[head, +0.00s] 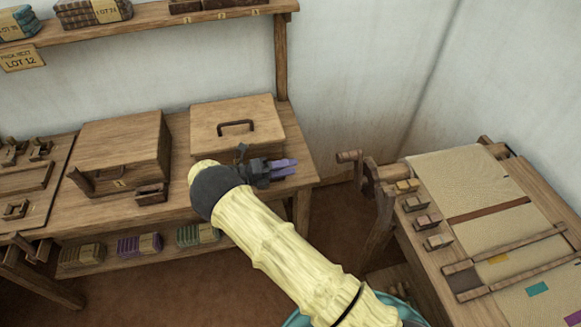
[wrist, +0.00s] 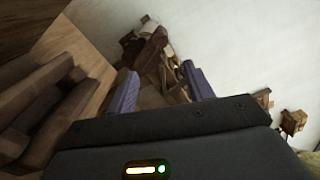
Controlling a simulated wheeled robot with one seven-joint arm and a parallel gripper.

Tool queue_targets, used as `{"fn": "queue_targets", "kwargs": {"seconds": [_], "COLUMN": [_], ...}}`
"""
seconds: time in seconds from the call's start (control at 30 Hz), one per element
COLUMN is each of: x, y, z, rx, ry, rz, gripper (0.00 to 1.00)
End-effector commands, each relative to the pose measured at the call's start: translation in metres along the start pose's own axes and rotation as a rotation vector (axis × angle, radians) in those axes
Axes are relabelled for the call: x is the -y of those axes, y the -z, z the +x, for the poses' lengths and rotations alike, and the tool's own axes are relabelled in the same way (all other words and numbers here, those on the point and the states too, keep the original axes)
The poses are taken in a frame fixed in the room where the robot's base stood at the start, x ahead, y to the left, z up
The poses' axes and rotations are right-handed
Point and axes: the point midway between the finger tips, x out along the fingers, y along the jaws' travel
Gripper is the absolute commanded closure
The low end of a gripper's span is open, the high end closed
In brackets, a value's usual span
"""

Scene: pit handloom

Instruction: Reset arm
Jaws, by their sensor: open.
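My gripper (head: 285,168) is at the end of my pale yellow arm, in front of the wooden box with a dark handle (head: 238,112) on the bench. Its two purple fingers point right, over the right end of the bench. In the wrist view my gripper (wrist: 160,88) has its fingers spread apart, with nothing held between them. Brown wooden parts (wrist: 150,50) show beyond the fingertips, too dark to name. I cannot tell in the head view whether the gripper touches the bench or the box.
A second wooden box (head: 120,150) stands left on the bench (head: 185,190). Wrapped bundles (head: 140,245) lie on the lower shelf. A wall shelf (head: 160,22) runs above. At right stands the loom (head: 460,185) with cloth and small blocks. Floor (head: 335,225) shows between bench and loom.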

Motion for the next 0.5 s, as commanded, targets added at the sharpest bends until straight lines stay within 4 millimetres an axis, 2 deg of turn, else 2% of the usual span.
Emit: {"fn": "queue_targets", "kwargs": {"seconds": [0.33,0.5], "x": [0.001,0.013], "y": [0.0,0.002], "z": [0.003,0.026], "rx": [-0.007,-0.096], "ry": [-0.006,-0.067], "rz": [0.006,0.084], "gripper": [0.48,0.48]}}
